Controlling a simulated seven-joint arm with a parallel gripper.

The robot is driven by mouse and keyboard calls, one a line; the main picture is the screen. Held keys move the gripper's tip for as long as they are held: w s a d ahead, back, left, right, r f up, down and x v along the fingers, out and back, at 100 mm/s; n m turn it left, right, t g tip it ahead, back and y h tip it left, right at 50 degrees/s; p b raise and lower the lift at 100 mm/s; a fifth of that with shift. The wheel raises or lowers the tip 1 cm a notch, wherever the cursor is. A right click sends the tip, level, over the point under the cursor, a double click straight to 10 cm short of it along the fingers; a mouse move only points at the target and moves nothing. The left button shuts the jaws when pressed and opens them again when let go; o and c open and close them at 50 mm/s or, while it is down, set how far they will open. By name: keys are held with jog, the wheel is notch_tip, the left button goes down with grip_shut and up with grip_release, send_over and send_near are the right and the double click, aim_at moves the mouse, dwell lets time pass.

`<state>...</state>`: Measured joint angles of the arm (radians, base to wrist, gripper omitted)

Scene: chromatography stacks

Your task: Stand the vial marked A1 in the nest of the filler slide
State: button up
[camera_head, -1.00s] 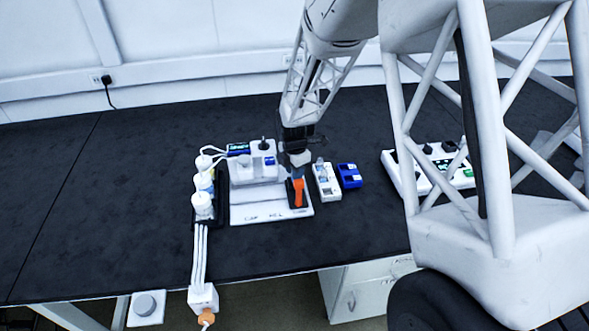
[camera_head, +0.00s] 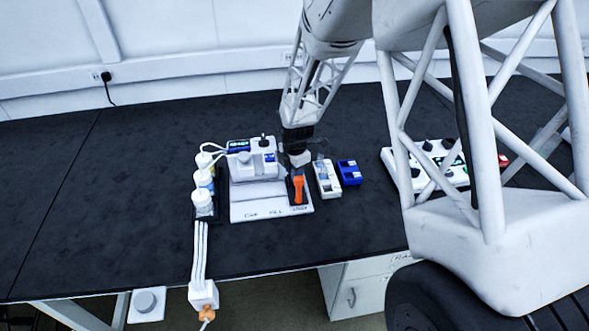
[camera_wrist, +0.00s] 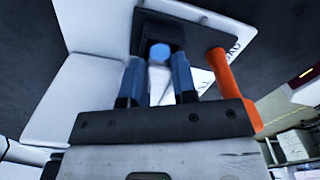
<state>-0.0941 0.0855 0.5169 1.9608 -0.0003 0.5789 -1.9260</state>
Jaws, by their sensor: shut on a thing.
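My gripper (camera_wrist: 156,82) has two blue fingers, shut on a small pale vial (camera_wrist: 158,78) with a round blue end (camera_wrist: 160,52). Its A1 mark cannot be read. In the wrist view the vial is lined up with a dark square block, the nest (camera_wrist: 151,28), on the black filler slide (camera_wrist: 200,17). I cannot tell whether the vial is seated in it or just above it. An orange handle (camera_wrist: 232,90) stands beside the fingers. In the head view my gripper (camera_head: 299,161) is low over the rear of the slide, behind the orange handle (camera_head: 299,190); the vial is hidden there.
The white station base (camera_head: 255,211) lies under the slide. A white rack (camera_head: 327,180) and a blue box (camera_head: 349,172) stand close on the right. The bench at far left is clear.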

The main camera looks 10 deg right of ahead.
jog(key=shift+f, duration=0.15)
dwell(0.3)
jog(key=o, duration=1)
jog(key=shift+r, duration=4)
